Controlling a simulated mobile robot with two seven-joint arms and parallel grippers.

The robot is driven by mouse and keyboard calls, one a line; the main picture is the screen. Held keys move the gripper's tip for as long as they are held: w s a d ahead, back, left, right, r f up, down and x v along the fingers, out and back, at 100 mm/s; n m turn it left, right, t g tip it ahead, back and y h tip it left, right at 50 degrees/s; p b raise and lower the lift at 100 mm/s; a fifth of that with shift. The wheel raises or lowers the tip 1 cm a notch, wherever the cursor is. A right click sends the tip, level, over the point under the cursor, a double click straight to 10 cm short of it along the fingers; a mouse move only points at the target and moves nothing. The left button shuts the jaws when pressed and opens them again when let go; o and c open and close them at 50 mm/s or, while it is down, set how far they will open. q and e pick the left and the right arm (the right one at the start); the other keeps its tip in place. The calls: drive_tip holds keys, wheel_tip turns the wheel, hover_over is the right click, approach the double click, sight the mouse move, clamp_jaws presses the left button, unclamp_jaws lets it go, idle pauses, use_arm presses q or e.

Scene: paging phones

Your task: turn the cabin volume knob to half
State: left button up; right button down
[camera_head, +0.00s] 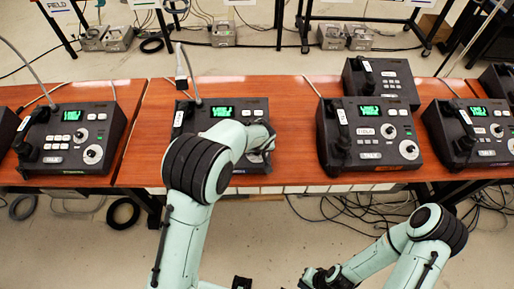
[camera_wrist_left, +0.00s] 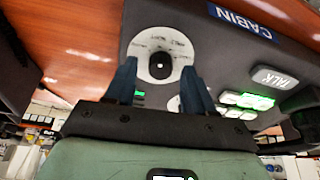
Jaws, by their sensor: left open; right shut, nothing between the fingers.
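In the left wrist view, the cabin volume knob (camera_wrist_left: 160,66) is a black knob with a small white mark, on a round white dial (camera_wrist_left: 147,42) with printed markings. The blue CABIN label (camera_wrist_left: 242,20) is on the same dark panel. My left gripper (camera_wrist_left: 158,70) is open, its two dark blue fingers on either side of the knob; I cannot tell whether they touch it. In the head view, the middle paging phone (camera_head: 190,120) is partly covered by my left arm, which hides its knob and my left fingers. My right gripper (camera_head: 318,279) is shut and empty at the bottom, away from the phones.
A TALK button (camera_wrist_left: 274,78) and green-lit buttons (camera_wrist_left: 247,101) sit beside the dial. Other phones stand left (camera_head: 72,137) and right (camera_head: 368,133) on the wooden tables (camera_head: 285,115). Cables lie on the floor. Bare tabletop lies right of the middle phone.

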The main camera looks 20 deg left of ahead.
use_arm(q)
drive_tip(key=shift+f, duration=0.1)
clamp_jaws()
drive_tip(key=shift+m, duration=0.3)
use_arm(e)
drive_tip(key=shift+s+f, duration=0.1)
drive_tip(key=shift+f, duration=0.05)
use_arm(q)
drive_tip(key=shift+m+b, duration=0.35)
drive_tip(key=shift+m, duration=0.15)
drive_tip(key=shift+m+h+b, duration=0.3)
drive_tip(key=shift+m+b, duration=0.05)
drive_tip(key=shift+m, duration=0.85)
drive_tip(key=shift+m+h, duration=0.3)
drive_tip(key=shift+m, duration=1.7)
use_arm(e)
drive_tip(key=shift+s+f, duration=0.6)
drive_tip(key=shift+f, duration=0.3)
